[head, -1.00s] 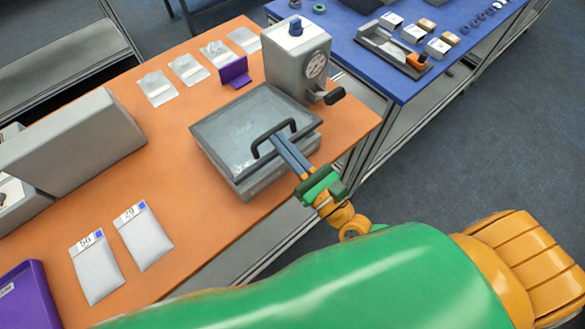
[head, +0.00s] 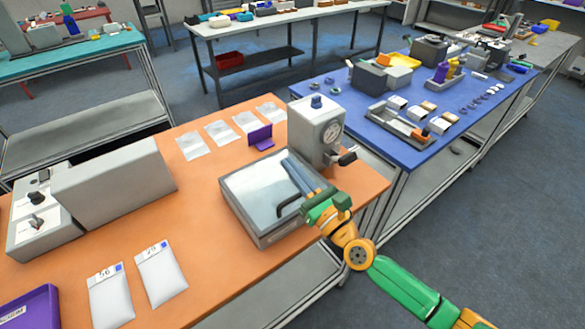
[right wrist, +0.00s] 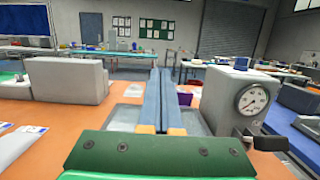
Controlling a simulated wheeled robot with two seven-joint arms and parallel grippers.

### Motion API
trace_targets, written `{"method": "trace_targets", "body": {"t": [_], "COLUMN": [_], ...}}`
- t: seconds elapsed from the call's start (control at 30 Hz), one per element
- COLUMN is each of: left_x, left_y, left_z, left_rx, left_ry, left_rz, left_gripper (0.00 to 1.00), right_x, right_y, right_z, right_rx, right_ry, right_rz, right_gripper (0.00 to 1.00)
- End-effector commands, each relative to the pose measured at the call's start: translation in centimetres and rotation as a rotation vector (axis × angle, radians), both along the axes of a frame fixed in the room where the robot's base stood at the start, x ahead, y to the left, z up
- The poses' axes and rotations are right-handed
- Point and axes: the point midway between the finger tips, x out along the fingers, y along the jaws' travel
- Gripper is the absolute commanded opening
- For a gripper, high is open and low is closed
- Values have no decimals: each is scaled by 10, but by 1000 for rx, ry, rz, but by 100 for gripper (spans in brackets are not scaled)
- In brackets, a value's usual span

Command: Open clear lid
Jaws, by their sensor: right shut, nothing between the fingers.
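A grey box with a clear lid (head: 248,188) sits on the orange table near its right front edge. The lid lies flat and closed over the box, and a dark bar handle (head: 287,209) shows near its front edge. My right gripper (head: 290,165) is shut and empty, its long blue fingers reaching over the lid beside the handle. The fingers hide part of the handle, so I cannot tell whether they pass through or over it. In the right wrist view the blue fingers (right wrist: 161,72) lie side by side over the lid (right wrist: 128,118). My left gripper is not in view.
A grey gauge machine (head: 316,125) stands just behind and right of the box. A purple holder (head: 261,138) is behind it. White packets (head: 160,275) lie at front left, beside a purple tray (head: 30,308). A grey block-shaped machine (head: 115,187) stands at left.

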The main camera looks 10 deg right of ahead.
Motion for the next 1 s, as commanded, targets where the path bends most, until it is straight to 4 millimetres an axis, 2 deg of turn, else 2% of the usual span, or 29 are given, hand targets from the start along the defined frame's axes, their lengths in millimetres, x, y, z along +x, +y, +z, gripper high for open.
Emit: {"method": "trace_targets", "body": {"t": [0.67,0.77,1.0], "left_x": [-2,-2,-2], "left_y": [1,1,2], "left_z": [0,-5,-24], "left_rx": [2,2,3], "left_ry": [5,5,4], "left_rz": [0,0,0], "left_gripper": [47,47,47], "right_x": [0,-10,-55], "right_y": [0,-4,-21], "right_z": [0,-5,-17], "right_rx": [0,0,-2], "right_ry": [0,2,2], "right_rz": [0,0,1], "right_gripper": [0,0,0]}}
